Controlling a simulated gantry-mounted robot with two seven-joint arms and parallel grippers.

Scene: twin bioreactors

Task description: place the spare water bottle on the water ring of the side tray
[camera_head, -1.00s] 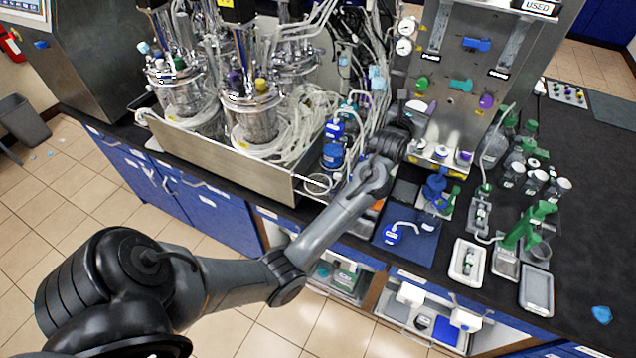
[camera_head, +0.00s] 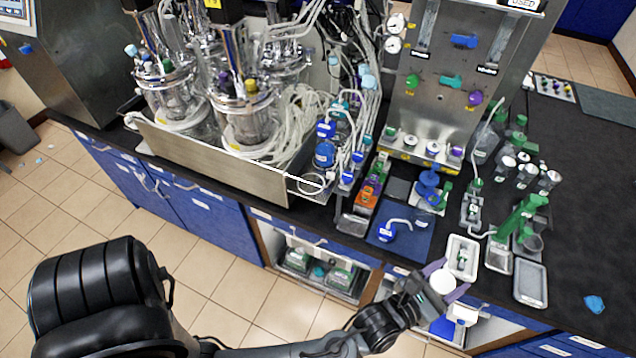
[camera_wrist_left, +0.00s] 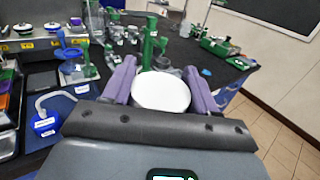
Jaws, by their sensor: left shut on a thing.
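My left gripper (camera_head: 446,280) is at the bench's front edge, lower right in the head view. Its purple fingers are shut on a round white-topped thing (camera_head: 441,282), which looks like the spare water bottle. The left wrist view shows its white top (camera_wrist_left: 161,92) between the two fingers; its body is hidden. The side tray (camera_head: 315,197) stands right of the steel trough and holds several blue-capped bottles. A clear ring (camera_head: 312,183) shows at its front left; I cannot read its label. My right gripper is not in view.
A white tray (camera_head: 462,243) with a small bottle lies just beyond my gripper, and a grey tray (camera_head: 530,284) lies to its right. A blue mat (camera_head: 410,240) with a blue-capped flask is to its left. Open shelves are below the bench.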

